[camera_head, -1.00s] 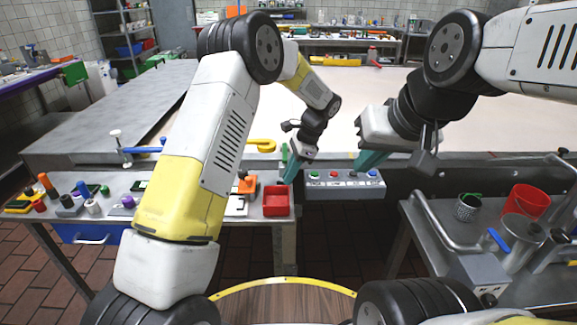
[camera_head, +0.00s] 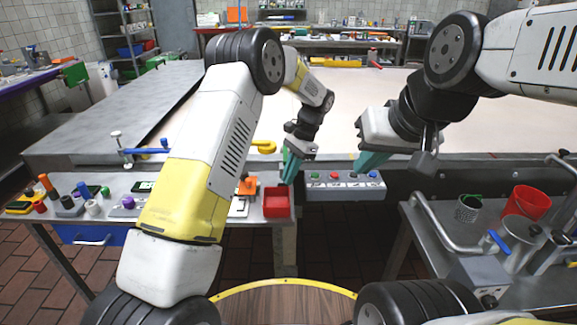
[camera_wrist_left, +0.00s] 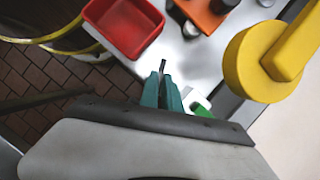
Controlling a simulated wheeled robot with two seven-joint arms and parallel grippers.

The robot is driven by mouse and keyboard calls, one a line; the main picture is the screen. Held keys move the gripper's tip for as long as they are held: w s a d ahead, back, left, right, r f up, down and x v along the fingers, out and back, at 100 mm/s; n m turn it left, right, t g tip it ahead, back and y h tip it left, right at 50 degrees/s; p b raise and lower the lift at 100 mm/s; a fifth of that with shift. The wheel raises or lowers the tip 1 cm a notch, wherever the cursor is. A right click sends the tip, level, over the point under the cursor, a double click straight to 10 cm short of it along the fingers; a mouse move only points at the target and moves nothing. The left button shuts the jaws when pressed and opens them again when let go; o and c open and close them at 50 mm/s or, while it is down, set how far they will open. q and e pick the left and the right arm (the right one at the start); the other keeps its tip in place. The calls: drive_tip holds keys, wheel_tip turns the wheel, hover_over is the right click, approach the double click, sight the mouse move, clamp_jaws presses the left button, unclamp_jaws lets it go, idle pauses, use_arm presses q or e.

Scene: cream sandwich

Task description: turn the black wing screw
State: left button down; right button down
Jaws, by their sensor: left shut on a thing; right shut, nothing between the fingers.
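In the left wrist view my left gripper (camera_wrist_left: 163,80) has its green fingers close together. A thin black piece (camera_wrist_left: 162,66) stands up between its fingertips; it looks like a wing of the black wing screw, whose body I cannot make out. In the head view my left gripper (camera_head: 288,180) points down between the red tray and the grey button box, and the screw is hidden there. My right gripper (camera_head: 364,168) is shut and empty, just above the button box.
A red tray (camera_head: 277,212) is close beside my left fingers. A grey button box (camera_head: 345,193) is to the right. An orange block (camera_wrist_left: 203,14) and a yellow hook-shaped part (camera_wrist_left: 257,65) stand near. A red bucket (camera_head: 527,203) is at the right.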

use_arm(q)
drive_tip(key=c, duration=1.6)
unclamp_jaws()
drive_tip(key=shift+o, duration=0.2)
drive_tip(key=v, duration=0.7)
drive_tip(key=shift+r, duration=0.35)
drive_tip(key=shift+w+d, duration=0.1)
